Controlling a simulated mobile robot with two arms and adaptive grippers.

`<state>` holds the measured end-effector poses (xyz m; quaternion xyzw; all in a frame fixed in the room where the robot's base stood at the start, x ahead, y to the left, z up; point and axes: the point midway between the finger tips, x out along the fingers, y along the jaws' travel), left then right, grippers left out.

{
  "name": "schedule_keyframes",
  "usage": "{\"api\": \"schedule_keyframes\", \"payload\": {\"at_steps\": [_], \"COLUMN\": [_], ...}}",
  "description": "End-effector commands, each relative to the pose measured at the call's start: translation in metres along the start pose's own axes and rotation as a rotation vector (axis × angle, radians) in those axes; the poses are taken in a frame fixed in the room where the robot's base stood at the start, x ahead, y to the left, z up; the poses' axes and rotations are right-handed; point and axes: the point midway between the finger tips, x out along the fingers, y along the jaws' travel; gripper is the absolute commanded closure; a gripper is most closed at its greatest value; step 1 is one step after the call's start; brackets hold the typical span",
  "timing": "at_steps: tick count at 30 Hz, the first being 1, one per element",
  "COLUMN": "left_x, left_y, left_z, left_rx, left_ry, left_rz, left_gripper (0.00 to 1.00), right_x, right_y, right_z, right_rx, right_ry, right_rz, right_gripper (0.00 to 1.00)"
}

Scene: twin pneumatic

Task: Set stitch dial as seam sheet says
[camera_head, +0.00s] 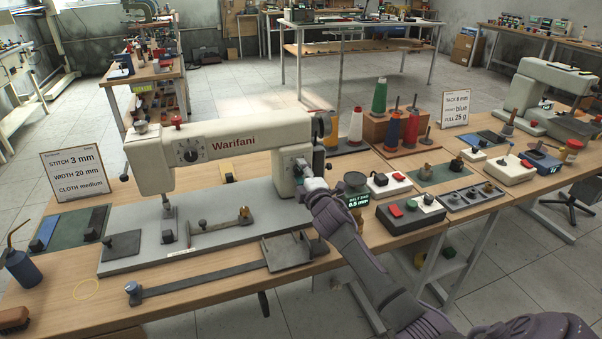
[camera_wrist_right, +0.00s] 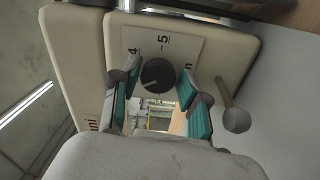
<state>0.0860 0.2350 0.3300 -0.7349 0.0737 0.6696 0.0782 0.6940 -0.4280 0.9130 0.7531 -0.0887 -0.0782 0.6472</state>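The seam sheet (camera_head: 77,172) stands at the left of the table and reads STITCH 3 mm, WIDTH 20 mm, CLOTH medium. The cream Warifani sewing machine (camera_head: 245,140) stands on a grey bed. In the right wrist view, a round black dial (camera_wrist_right: 158,75) with a pale pointer mark sits on a numbered plate; 4 and 5 are readable, other marks are covered. My right gripper (camera_head: 303,168) is at the machine's right pillar. In the wrist view its teal-padded fingers (camera_wrist_right: 160,88) are open on either side of the dial, with gaps visible. My left gripper is not in view.
Another dial (camera_head: 188,152) is on the machine's left end. A small green display (camera_head: 357,198) stands right of my right gripper. Thread cones (camera_head: 379,97), a switch box (camera_head: 389,184) and a second sheet (camera_head: 455,108) crowd the right. A blue oil can (camera_head: 22,267) stands front left.

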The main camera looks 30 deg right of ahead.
Motion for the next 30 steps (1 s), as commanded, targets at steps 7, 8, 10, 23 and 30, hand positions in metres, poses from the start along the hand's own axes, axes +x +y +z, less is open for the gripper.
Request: {"api": "schedule_keyframes", "payload": {"at_steps": [7, 8, 10, 23, 30], "left_x": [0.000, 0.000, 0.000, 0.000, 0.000], "left_y": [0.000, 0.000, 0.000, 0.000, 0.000], "left_z": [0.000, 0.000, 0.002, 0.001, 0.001], "left_rx": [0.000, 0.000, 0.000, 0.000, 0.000], "left_ry": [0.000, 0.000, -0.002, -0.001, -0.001], "left_rz": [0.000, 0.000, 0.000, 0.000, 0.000], "left_gripper": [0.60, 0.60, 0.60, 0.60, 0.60], "right_x": [0.000, 0.000, 0.000, -0.065, -0.107], "right_y": [0.001, 0.001, 0.001, -0.001, -0.001], "right_z": [0.000, -0.001, -0.001, 0.000, 0.000], "right_rx": [0.000, 0.000, -0.001, -0.001, -0.001], "right_ry": [0.001, 0.001, 0.001, 0.003, 0.001], "right_rz": [0.002, 0.002, 0.002, 0.000, 0.000], "right_gripper": [0.39, 0.39, 0.39, 0.39, 0.39]}}
